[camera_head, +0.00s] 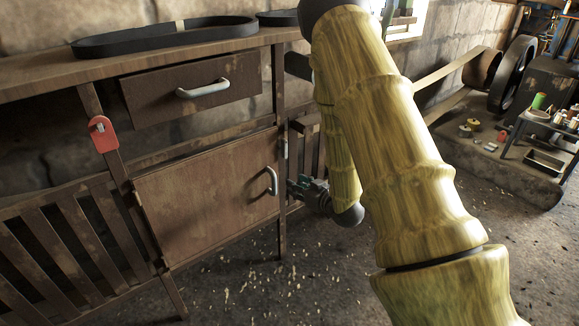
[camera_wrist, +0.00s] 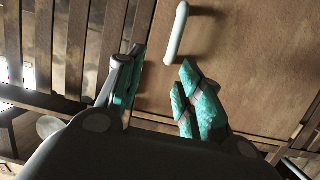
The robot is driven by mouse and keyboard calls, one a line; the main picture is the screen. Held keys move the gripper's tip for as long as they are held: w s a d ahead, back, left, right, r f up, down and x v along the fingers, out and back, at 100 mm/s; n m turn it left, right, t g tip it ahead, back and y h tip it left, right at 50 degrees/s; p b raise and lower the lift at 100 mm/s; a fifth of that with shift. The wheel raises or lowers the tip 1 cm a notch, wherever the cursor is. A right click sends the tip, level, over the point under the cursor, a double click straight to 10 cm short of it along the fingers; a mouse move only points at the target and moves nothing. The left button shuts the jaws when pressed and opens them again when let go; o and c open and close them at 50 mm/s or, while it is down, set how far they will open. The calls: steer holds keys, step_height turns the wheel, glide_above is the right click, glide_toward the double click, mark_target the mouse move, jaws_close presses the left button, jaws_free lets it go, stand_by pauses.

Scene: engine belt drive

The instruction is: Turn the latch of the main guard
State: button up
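A brown rusty door panel (camera_head: 205,195), which could be the main guard, is closed under the bench. A pale curved handle (camera_head: 271,181) sits at its right edge. A small grey piece (camera_head: 284,148) on the post above the handle may be the latch; I cannot tell for sure. My gripper (camera_head: 301,186) is just right of the handle, by the post. In the wrist view my gripper (camera_wrist: 158,72) has its teal fingers apart and nothing between them. The handle (camera_wrist: 177,33) lies beyond the fingertips, in front of the panel. The grey piece is not visible there.
A drawer (camera_head: 190,92) with a handle is above the panel. A red plate (camera_head: 103,133) with a grey piece is on the left post. Slatted panels (camera_head: 75,235) flank the door. A black belt (camera_head: 165,38) lies on the bench top. Open floor (camera_head: 310,275) is in front.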

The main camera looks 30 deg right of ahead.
mark_target(286, 148)
steer(key=w+d+r+n+t+y+b, duration=0.1)
steer(key=w+d+r+t+b, duration=0.1)
steer(key=d+r+t+b, duration=0.25)
steer(key=shift+g, duration=0.75)
steer(key=w, duration=0.3)
steer(key=w+b, duration=0.1)
steer(key=w, duration=0.3)
steer(key=w+b, duration=0.1)
steer(key=w, duration=0.2)
steer(key=shift+w+r, duration=0.3)
steer(key=shift+w, duration=0.1)
jaws_close()
